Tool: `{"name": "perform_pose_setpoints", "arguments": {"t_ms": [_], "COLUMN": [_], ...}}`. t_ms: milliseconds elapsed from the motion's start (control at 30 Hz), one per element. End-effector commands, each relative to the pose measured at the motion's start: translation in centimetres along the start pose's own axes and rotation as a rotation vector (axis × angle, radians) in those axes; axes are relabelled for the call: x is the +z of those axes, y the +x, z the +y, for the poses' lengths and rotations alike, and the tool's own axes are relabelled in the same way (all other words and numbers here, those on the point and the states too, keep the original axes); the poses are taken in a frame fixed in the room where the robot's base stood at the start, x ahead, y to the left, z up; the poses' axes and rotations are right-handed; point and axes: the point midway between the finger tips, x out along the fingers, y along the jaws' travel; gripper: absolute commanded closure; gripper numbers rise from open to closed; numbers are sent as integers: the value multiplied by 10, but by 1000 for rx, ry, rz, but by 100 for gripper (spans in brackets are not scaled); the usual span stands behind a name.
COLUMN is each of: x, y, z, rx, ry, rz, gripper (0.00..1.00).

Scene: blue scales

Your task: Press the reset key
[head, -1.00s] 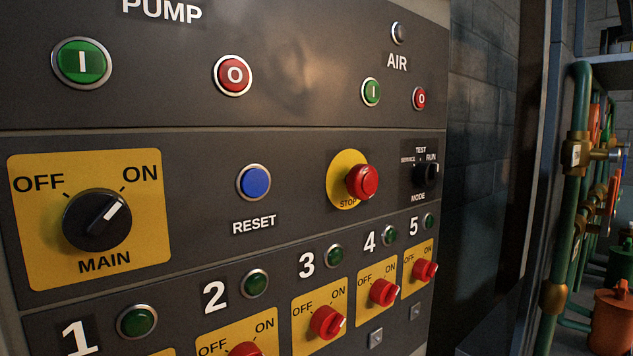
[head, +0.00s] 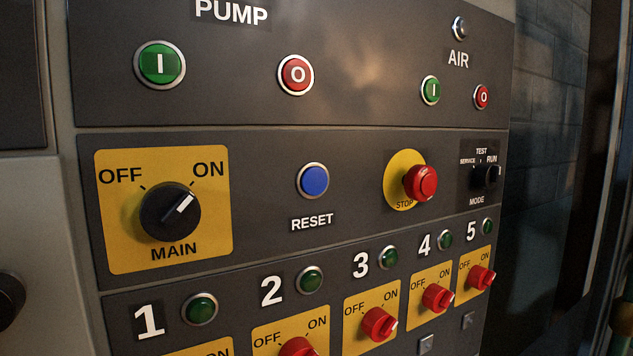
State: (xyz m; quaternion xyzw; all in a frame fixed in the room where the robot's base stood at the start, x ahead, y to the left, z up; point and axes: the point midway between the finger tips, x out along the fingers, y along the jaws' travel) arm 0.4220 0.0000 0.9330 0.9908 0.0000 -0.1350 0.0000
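The reset key (head: 314,180) is a round blue button with a silver ring, in the middle row of a dark control panel (head: 340,140) in the head view. The label RESET stands below it. It lies between the yellow MAIN switch plate on its left and the red STOP button on its right. Nothing covers or touches it. Whether it is pressed in cannot be told. My gripper is not in view.
The black MAIN knob (head: 170,211) points toward ON. The red STOP button (head: 420,183) sticks out on a yellow disc. Green and red PUMP buttons (head: 295,74) sit above. Numbered red switches (head: 379,324) line the bottom. A dark brick wall (head: 550,150) is at right.

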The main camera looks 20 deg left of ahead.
Motion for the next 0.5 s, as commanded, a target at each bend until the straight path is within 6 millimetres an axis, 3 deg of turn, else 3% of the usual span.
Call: {"name": "perform_pose_setpoints", "arguments": {"t_ms": [67, 500], "x": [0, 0], "y": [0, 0], "z": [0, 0], "rx": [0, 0], "ry": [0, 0], "rz": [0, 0], "gripper": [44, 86]}}
